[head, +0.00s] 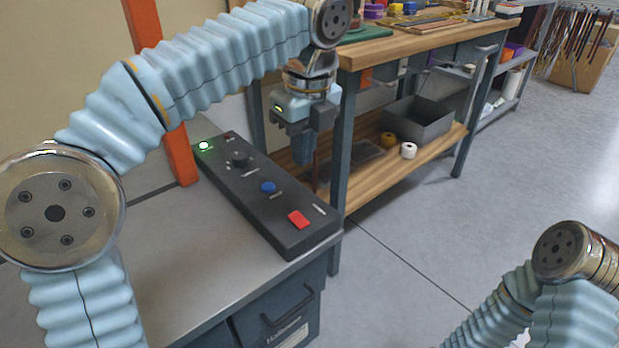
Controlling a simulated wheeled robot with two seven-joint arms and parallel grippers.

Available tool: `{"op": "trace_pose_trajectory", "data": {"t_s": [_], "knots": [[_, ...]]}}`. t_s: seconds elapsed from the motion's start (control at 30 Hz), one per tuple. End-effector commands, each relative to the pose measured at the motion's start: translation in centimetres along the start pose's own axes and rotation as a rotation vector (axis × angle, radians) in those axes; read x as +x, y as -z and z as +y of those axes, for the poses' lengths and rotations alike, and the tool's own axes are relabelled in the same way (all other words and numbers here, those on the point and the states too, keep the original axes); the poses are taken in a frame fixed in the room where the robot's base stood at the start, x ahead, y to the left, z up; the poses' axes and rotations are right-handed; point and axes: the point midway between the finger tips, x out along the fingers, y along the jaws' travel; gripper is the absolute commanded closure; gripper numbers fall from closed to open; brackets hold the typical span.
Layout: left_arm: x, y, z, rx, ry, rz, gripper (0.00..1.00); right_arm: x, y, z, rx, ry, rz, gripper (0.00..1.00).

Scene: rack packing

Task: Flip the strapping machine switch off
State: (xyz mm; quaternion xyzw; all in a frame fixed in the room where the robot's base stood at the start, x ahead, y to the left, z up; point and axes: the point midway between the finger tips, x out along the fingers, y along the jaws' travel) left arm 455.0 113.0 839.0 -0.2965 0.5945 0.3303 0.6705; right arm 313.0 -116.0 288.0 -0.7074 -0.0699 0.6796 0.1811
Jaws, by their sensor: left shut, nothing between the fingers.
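The strapping machine's dark control panel (258,208) lies along the right edge of a grey worktop. It carries a lit green lamp (204,146) at its far end, a black knob (239,159), a blue button (267,187) and a red switch (299,219) at the near end. My left gripper (303,160) points down just beyond the panel's right side, apart from the red switch. It is shut and empty. My right arm shows at the lower right, but its gripper is out of the picture.
An orange post (181,155) stands behind the panel's far left end. A wooden workbench (392,50) with a lower shelf stands behind my left gripper. The shelf holds a grey bin (424,118) and tape rolls. The floor (430,220) at right is clear.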

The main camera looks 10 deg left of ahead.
Motion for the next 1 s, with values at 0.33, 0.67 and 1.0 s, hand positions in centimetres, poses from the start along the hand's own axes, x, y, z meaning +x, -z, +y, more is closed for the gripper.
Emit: {"op": "trace_pose_trajectory", "data": {"t_s": [0.33,0.67,1.0], "knots": [[-0.6,0.0,0.4,0.014,-0.004,-0.004,1.0,0.0,-0.1,0.0,0.0,0.0,-0.001,0.51],[3.2,0.0,0.5,0.012,-0.008,-0.003,1.0,1.3,0.2,0.9,0.005,-0.005,0.006,0.51],[10.3,0.0,0.5,0.012,-0.007,-0.003,1.0,3.0,0.6,2.2,0.014,-0.015,0.017,0.51]]}}
